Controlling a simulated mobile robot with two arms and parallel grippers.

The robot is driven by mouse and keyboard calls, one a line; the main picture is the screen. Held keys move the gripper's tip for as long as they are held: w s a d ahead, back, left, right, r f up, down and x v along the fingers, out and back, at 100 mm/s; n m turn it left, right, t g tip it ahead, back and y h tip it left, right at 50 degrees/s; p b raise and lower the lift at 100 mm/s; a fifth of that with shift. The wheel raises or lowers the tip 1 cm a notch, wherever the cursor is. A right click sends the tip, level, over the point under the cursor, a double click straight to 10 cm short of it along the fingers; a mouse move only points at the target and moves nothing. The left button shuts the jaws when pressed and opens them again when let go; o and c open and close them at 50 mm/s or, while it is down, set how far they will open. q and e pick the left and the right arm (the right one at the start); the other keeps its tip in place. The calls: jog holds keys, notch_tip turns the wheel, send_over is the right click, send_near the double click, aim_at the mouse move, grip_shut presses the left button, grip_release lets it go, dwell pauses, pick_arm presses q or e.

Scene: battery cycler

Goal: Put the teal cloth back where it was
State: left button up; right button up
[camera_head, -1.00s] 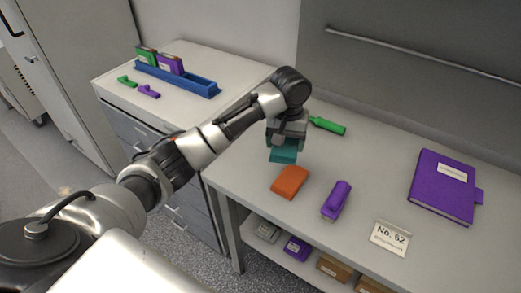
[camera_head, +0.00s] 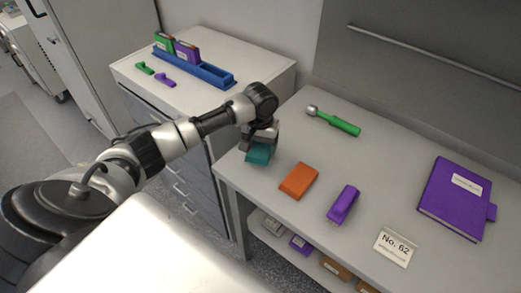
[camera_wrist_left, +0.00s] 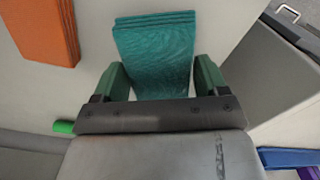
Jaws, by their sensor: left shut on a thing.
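The folded teal cloth (camera_head: 259,153) is held in my left gripper (camera_head: 262,141) over the left end of the grey table (camera_head: 270,205). In the left wrist view the teal cloth (camera_wrist_left: 155,50) sits between the two green fingers of the gripper (camera_wrist_left: 163,78), which are shut on it. I cannot tell whether the cloth touches the table. A folded orange cloth (camera_head: 299,181) lies to its right; it also shows in the left wrist view (camera_wrist_left: 45,28). My right gripper is not in view.
A purple stapler-like object (camera_head: 343,204), a "No. 62" card (camera_head: 395,247) and a purple book (camera_head: 457,200) lie rightward. A green-handled tool (camera_head: 340,124) lies behind. A cabinet (camera_head: 205,110) with a blue rack (camera_head: 190,73) stands left.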

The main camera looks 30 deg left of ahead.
aim_at(260, 146)
pick_arm(q)
notch_tip(260, 146, down, 3)
jog(key=shift+f+p, duration=0.15)
jog(key=shift+p, duration=0.2)
jog(key=shift+f, duration=0.15)
jog(key=o, duration=0.8)
notch_tip(260, 146, up, 12)
jog(key=shift+r+b, duration=0.1)
jog(key=shift+b, duration=0.6)
